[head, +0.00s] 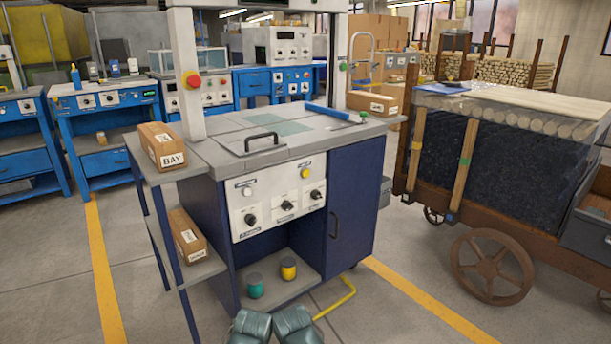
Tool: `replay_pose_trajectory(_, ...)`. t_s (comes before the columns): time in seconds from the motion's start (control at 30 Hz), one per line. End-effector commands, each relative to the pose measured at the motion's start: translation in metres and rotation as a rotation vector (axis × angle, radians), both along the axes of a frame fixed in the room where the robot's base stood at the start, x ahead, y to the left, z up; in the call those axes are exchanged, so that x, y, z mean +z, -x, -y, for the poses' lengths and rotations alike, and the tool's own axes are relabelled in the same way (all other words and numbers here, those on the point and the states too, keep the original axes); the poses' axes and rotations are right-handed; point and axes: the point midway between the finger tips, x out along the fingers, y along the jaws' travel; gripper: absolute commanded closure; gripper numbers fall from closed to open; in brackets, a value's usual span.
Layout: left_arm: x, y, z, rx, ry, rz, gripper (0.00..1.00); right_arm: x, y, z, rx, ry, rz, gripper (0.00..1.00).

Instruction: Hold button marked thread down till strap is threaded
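A strapping machine with a grey top (300,134) and dark blue cabinet stands in the middle of the head view. Its white control panel (270,233) faces me. On the panel are a white button (248,191) at upper left, a yellow button (306,173) at upper right, and several black knobs, one of them at lower left (250,219). The labels are too small to read, so I cannot tell which button is marked thread. No strap is clearly visible. Two rounded grey-green parts at the bottom edge appear to be mine; neither gripper's fingers show.
A side shelf (160,173) at the machine's left holds two cartons, the upper one (162,146) marked BAY. A yellow bar (336,297) sticks out low in front. Green (255,286) and yellow (288,268) cans stand inside the cabinet. A loaded cart (490,258) stands right.

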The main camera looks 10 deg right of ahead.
Motion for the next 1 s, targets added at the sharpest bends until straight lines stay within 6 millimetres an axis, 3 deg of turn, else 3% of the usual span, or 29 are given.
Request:
replay_pose_trajectory(0.23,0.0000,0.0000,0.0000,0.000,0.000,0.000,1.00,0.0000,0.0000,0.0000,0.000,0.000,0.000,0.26)
replay_pose_trajectory(0.27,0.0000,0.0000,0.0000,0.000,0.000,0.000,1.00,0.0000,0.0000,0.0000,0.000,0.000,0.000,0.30)
replay_pose_trajectory(0.67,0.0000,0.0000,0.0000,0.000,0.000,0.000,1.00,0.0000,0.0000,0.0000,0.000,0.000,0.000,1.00)
replay_pose_trajectory(1.0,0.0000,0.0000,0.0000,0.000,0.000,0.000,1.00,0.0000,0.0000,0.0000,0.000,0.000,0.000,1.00)
